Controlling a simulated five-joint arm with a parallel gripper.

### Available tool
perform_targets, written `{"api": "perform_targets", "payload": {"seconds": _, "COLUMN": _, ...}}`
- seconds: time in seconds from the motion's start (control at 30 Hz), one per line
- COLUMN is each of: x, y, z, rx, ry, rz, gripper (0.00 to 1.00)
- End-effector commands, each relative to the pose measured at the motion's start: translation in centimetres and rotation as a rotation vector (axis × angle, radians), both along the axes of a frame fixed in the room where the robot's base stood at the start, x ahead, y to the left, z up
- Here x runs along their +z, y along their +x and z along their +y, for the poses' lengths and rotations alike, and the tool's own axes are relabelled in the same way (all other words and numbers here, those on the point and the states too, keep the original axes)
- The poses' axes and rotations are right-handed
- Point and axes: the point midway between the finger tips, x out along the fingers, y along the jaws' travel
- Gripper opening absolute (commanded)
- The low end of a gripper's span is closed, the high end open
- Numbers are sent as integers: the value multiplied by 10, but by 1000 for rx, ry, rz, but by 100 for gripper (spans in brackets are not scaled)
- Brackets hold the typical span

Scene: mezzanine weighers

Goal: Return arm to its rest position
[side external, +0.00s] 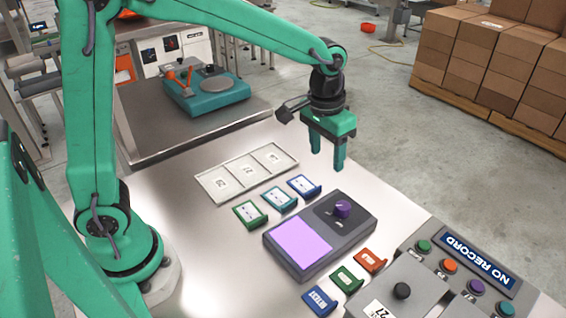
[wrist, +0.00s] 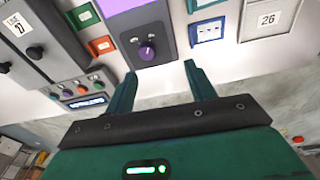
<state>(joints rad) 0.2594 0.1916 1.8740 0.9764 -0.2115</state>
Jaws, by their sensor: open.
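My gripper (side external: 340,155) is green with two fingers pointing down. It is open and empty, held above the table near the far end of the dark grey device. That device (side external: 345,245) has a purple screen (side external: 303,243) and a purple knob (side external: 343,209). In the wrist view my gripper's fingers (wrist: 160,88) are spread apart, and the purple knob (wrist: 147,52) shows beyond them with a gap between. My green arm reaches across from the left in the side view.
Colored tags (side external: 278,199) lie beside the device, with a white numbered tray (side external: 247,173) behind. More tags (side external: 347,279) and a grey button panel (side external: 412,287) stand at the front right. A second table holds a teal scale (side external: 207,98).

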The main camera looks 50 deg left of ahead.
Motion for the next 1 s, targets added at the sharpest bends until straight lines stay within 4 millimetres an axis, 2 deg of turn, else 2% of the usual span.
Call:
{"api": "perform_targets", "payload": {"seconds": 0.1, "x": 20, "y": -16, "z": 16, "rx": 8, "ry": -8, "rz": -42, "gripper": 55}}
{"api": "perform_targets", "payload": {"seconds": 0.4, "x": 53, "y": -61, "z": 49, "rx": 20, "ry": -17, "rz": -137, "gripper": 55}}
{"api": "perform_targets", "payload": {"seconds": 0.7, "x": 71, "y": -109, "z": 77, "rx": 33, "ry": -16, "rz": -233, "gripper": 55}}
{"api": "perform_targets", "payload": {"seconds": 1.0, "x": 73, "y": -157, "z": 98, "rx": 46, "ry": -5, "rz": -328, "gripper": 55}}
